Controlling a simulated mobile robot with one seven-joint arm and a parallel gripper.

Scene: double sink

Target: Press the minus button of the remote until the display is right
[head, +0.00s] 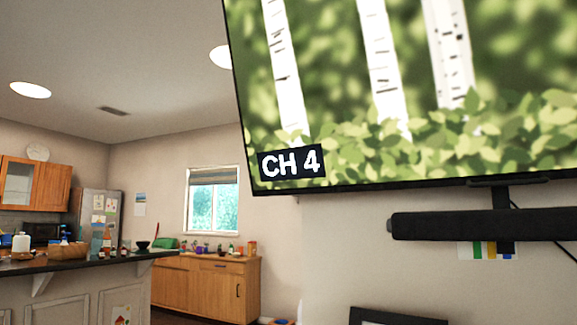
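The display is a large wall-mounted screen (350,130) at the upper right of the head view, cut off by the frame's top and right edges. It shows white birch trunks over green leaves. A dark label (291,163) at its lower left reads "CH 4" in white. The remote and its minus button are not in view. My gripper is not in view either.
A black soundbar (480,225) is mounted under the screen, with a dark frame (395,317) lower down. At the left are a counter (70,266) with several items, a fridge (97,215), a wooden cabinet (205,285) and a window (212,205).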

